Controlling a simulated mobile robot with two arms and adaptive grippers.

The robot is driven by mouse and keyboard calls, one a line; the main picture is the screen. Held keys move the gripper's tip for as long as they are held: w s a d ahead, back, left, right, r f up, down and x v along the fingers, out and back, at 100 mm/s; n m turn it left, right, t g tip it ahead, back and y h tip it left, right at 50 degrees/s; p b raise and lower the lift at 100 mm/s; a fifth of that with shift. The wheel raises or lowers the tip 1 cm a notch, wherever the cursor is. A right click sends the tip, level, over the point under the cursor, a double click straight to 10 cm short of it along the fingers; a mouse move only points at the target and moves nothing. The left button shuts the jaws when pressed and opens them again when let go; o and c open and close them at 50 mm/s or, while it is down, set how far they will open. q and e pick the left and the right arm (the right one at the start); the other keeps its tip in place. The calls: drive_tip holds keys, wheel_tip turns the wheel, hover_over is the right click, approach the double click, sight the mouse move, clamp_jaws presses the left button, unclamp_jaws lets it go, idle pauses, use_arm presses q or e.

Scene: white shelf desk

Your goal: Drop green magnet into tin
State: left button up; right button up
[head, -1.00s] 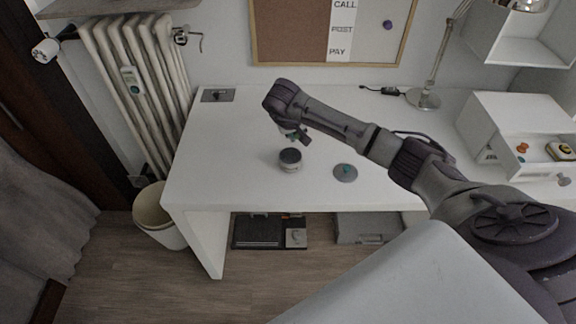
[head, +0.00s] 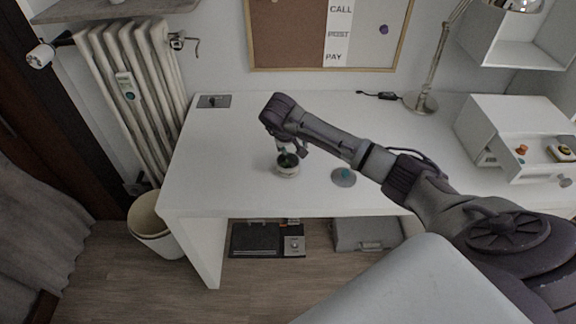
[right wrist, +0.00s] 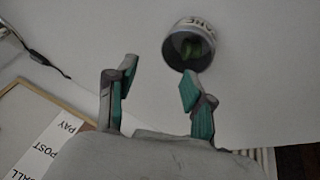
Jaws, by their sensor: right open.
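The tin (head: 288,169) is a small round open container standing upright on the desk. The green magnet (right wrist: 192,49) lies inside it, seen through the opening in the right wrist view. The tin also shows in the right wrist view (right wrist: 179,58), with lettering on its side. My right gripper (head: 293,151) is just above the tin in the head view. Its two fingers with teal pads stand apart and empty in the right wrist view (right wrist: 157,88). My left gripper is in neither view.
A lamp (head: 421,103) and a white drawer unit (head: 512,118) stand further right.

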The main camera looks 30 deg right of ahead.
drive_tip(key=shift+r, duration=0.1)
drive_tip(key=v, duration=1.1)
drive_tip(key=shift+s+a+r, duration=0.15)
drive_tip(key=shift+s+r, duration=0.05)
drive_tip(key=shift+r, duration=0.15)
drive_tip(key=shift+a, duration=0.1)
